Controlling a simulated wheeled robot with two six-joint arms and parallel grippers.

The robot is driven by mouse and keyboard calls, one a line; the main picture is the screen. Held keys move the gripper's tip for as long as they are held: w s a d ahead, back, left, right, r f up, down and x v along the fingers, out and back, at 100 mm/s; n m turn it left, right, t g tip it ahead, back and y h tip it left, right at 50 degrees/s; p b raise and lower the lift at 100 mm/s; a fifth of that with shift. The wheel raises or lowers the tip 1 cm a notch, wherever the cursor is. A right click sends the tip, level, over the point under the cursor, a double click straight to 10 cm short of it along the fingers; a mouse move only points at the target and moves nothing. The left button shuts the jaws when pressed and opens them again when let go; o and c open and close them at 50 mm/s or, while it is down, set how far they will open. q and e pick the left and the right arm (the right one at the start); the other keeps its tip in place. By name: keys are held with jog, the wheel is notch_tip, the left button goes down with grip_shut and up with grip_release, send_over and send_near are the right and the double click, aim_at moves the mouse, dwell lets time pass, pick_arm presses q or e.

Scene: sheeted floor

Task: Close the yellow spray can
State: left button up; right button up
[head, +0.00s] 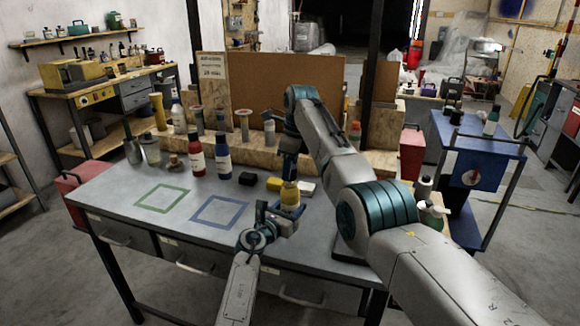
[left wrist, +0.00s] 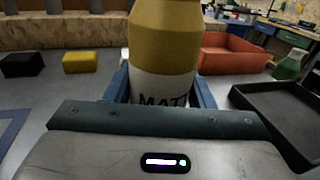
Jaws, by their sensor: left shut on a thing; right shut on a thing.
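The yellow spray can (head: 290,196) stands upright near the front middle of the workbench. It fills the middle of the left wrist view (left wrist: 165,40), yellow above a white label with dark letters; its top is cut off there. My left gripper (head: 287,217) is shut around the can's lower body, a finger on each side. My right gripper (head: 289,175) reaches down from above and is shut at the can's top. The cap is not clearly visible between its fingers.
Black (head: 248,179), yellow (head: 273,183) and white (head: 306,188) blocks lie behind the can. Red (head: 196,157) and blue (head: 223,158) bottles stand farther left. Green (head: 162,197) and blue (head: 220,211) square outlines are empty. A black tray (left wrist: 285,118) is right of the can.

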jog(key=shift+f, duration=0.75)
jog(key=shift+f, duration=0.6)
jog(key=o, duration=1)
jog(key=r, duration=0.4)
jog(key=d+r, duration=0.1)
jog(key=r, duration=0.7)
jog(key=shift+s+d, duration=0.3)
jog(key=shift+f, duration=0.1)
